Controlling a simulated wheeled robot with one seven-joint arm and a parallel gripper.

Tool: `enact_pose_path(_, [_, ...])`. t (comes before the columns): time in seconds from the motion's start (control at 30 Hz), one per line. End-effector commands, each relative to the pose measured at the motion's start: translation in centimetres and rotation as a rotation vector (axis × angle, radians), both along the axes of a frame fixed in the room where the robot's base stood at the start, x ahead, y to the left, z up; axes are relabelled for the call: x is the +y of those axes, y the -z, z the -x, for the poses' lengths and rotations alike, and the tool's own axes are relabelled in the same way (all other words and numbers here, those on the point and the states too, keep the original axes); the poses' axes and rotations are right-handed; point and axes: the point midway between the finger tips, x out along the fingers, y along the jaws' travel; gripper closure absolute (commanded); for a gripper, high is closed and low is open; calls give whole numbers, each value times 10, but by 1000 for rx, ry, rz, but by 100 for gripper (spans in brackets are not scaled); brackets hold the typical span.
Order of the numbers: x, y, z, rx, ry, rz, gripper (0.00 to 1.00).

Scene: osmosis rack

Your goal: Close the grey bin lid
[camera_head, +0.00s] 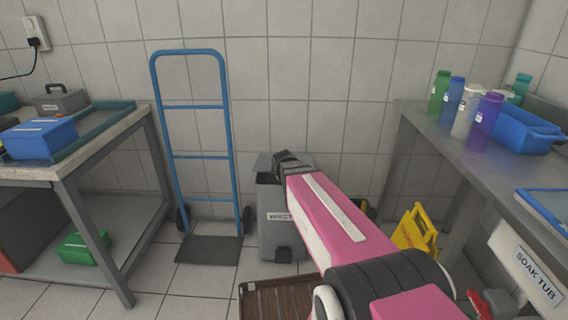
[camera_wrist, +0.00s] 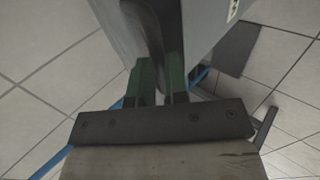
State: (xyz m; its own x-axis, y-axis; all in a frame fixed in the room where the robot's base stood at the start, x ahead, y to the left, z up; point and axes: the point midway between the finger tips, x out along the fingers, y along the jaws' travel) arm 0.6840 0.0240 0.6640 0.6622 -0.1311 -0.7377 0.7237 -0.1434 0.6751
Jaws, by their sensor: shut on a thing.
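The grey bin (camera_head: 282,232) stands on the floor against the tiled wall, with a white label on its front. Its lid (camera_head: 264,164) shows at the top, partly hidden by my arm; how far it is open is hard to tell. My pink and white arm reaches down to the top of the bin. In the wrist view, the green fingers of my gripper (camera_wrist: 160,82) are shut on a dark grey edge that looks like part of the lid (camera_wrist: 155,40). The fingertips are hidden in the head view.
A blue hand truck (camera_head: 190,160) stands left of the bin. A yellow floor sign (camera_head: 415,230) is to the right, beside the right bench (camera_head: 480,165) with bottles. A brown slatted crate or mat (camera_head: 280,298) lies in front. A left bench (camera_head: 110,140) holds a blue box.

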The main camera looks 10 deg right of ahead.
Motion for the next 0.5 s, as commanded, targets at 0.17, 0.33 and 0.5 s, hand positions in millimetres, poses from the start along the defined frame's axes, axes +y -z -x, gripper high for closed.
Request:
enact_pose_path(0.17, [2,32,8,6,0,0,100])
enact_pose_path(0.33, [2,59,12,6,1,0,100])
enact_pose_path(0.5, [3,73,14,4,1,-1,93])
